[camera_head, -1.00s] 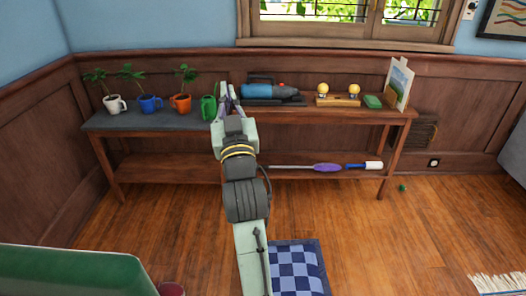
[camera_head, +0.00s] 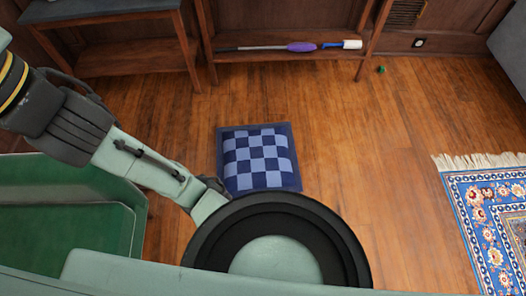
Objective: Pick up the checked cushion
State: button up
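The checked cushion (camera_head: 258,158), in light and dark blue squares with a dark blue border, lies flat on the wooden floor near the middle of the view. The lower part of my arm is just in front of its near edge, and its near left corner is close to my arm. My arm reaches off to the upper left. My gripper is outside the picture, so its state does not show.
A patterned fringed rug (camera_head: 490,215) lies at the right. The floor (camera_head: 365,130) right of the cushion is clear.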

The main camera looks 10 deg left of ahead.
aim_at(261, 157)
jog(key=i+l+u, duration=0.1)
jog(key=l, duration=0.3)
jog(key=i+l, duration=0.25)
jog(key=l, duration=0.15)
jog(key=i+l+u, duration=0.15)
jog(key=l, duration=0.25)
jog(key=i+l, duration=0.1)
jog(key=l, duration=0.3)
jog(key=i+l+u, duration=0.15)
jog(key=l, duration=0.3)
